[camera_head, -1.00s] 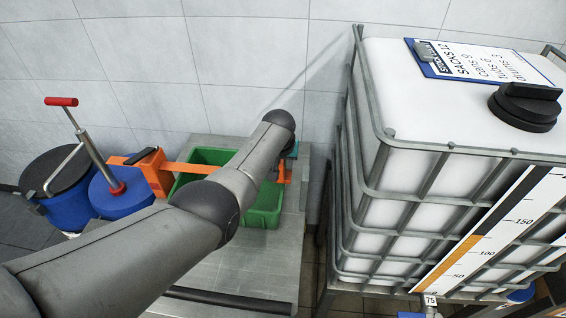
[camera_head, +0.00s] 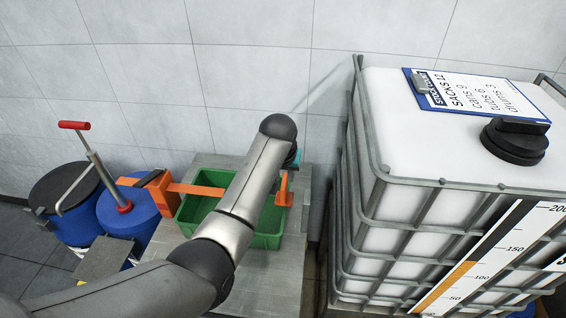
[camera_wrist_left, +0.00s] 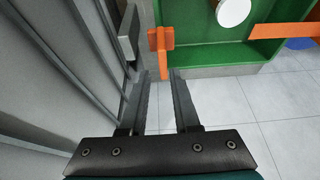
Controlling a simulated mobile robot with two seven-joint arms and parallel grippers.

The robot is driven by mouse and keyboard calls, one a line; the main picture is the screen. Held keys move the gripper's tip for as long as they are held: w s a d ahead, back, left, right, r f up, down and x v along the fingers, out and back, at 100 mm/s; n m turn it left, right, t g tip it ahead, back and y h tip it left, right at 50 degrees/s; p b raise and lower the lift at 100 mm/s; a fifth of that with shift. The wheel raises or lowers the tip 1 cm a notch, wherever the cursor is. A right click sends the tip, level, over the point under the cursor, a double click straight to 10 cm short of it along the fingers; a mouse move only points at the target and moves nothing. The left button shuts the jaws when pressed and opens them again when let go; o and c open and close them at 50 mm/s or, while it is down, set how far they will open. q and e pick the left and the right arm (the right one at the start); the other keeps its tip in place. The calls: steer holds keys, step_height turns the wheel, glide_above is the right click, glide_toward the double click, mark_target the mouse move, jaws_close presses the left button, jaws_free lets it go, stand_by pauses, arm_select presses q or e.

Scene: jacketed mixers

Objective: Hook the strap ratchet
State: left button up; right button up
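An orange strap (camera_head: 200,188) runs from an orange block with a dark top (camera_head: 157,190), likely the ratchet, across the green crate (camera_head: 264,241). My arm hides part of it. An orange bracket (camera_head: 283,190) stands at the crate's right side. In the left wrist view, the strap (camera_wrist_left: 284,31) stops short of the bracket (camera_wrist_left: 160,42), with a gap between them. My left gripper (camera_wrist_left: 159,78) is open and empty, its fingertips close to the bracket. In the head view my own arm hides its fingers. My right gripper is not in view.
A large caged white tank (camera_head: 400,200) stands at the right, with a clipboard (camera_head: 470,92) and black cap on top. Blue drums (camera_head: 128,212) stand at the left, with a red-handled pump (camera_head: 75,125). A tiled wall is behind. The grey stand (camera_head: 262,285) is bare in front of the crate.

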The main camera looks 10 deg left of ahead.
arm_select(q)
steer(key=shift+v, duration=2.6)
